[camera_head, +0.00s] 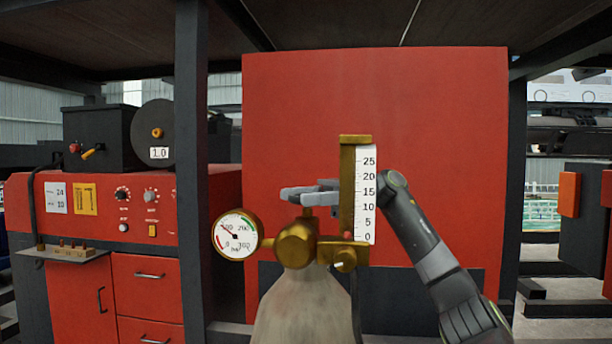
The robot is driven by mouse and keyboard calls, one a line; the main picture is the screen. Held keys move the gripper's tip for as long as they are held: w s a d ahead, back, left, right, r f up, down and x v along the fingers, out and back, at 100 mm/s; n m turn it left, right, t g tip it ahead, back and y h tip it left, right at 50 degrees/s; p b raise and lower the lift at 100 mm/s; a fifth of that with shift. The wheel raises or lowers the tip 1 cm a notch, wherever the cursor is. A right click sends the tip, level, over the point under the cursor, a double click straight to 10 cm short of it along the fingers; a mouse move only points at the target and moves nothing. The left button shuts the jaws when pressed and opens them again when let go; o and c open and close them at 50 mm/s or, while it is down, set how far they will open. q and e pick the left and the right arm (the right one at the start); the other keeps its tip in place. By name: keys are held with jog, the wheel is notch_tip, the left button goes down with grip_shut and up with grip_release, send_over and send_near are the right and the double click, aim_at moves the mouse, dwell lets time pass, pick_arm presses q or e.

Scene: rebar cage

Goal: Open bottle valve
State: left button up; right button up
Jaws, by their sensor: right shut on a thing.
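A pale grey gas bottle (305,312) stands upright at the bottom centre with a brass valve body (297,243) on its neck. A round pressure gauge (237,233) is on its left; its needle points to the upper left. A brass flow meter (355,190) with a white scale from 0 to 25 stands on its right, with a small red mark near 0. My right gripper (303,194) reaches in from the right behind the flow meter and is shut on the valve's top, which its fingers mostly hide. My left gripper is out of view.
A large red panel (375,90) stands close behind the bottle. At the left is a red cabinet (100,225) with knobs, drawers and a black spool (153,133). A dark post (191,170) rises between them. A dark frame stands at the right.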

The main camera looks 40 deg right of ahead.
jog(key=n+g+p, duration=0.2)
jog(key=g, duration=0.1)
jog(key=g+p, duration=0.1)
jog(key=shift+r+n+y, duration=0.3)
jog(key=shift+n, duration=0.1)
jog(key=shift+f+n+g+p, duration=0.2)
jog(key=shift+n+g+p, duration=0.3)
jog(key=shift+g+p, duration=0.4)
jog(key=o, duration=1)
jog(key=shift+f, duration=0.1)
jog(key=shift+c, duration=0.2)
jog(key=shift+r, duration=0.4)
notch_tip(320, 180, up, 9)
jog(key=shift+r+b, duration=0.1)
jog(key=shift+b, duration=0.4)
